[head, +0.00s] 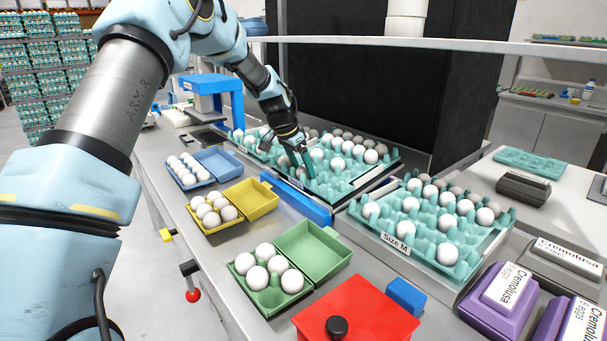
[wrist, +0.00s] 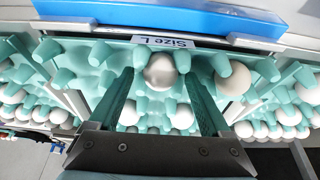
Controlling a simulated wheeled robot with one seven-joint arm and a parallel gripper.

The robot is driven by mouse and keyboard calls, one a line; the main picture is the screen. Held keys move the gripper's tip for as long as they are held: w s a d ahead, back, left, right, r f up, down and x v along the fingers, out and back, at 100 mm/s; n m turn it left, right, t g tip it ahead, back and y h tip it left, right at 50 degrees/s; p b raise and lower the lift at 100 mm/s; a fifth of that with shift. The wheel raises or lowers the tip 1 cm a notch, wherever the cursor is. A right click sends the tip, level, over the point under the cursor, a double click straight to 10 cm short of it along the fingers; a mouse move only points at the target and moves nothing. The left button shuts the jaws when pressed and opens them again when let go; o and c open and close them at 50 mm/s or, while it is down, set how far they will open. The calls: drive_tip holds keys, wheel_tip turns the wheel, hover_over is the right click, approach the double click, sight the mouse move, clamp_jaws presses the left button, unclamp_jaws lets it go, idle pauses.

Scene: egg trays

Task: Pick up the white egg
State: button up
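My gripper (head: 300,165) is low over the far teal egg tray (head: 345,190). In the wrist view my gripper (wrist: 158,78) has its two teal-faced fingers apart. A white egg (wrist: 160,72) shows between the fingertips, in a cell near the tray's "Size L" label, with a visible gap to each finger. Another white egg (wrist: 232,80) sits to the right, outside the fingers. More white eggs lie in the tray behind. In the head view the fingers partly hide the eggs near them.
A second teal tray (head: 387,243) labelled "Size M" stands to the right. Blue (head: 218,160), yellow (head: 257,199) and green (head: 316,250) cartons line the front, holding white eggs. A red box (head: 365,312) and purple cartons (head: 490,311) are nearer. A shelf (head: 440,43) overhangs the back.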

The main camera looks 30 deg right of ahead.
drive_tip(key=c, duration=0.6)
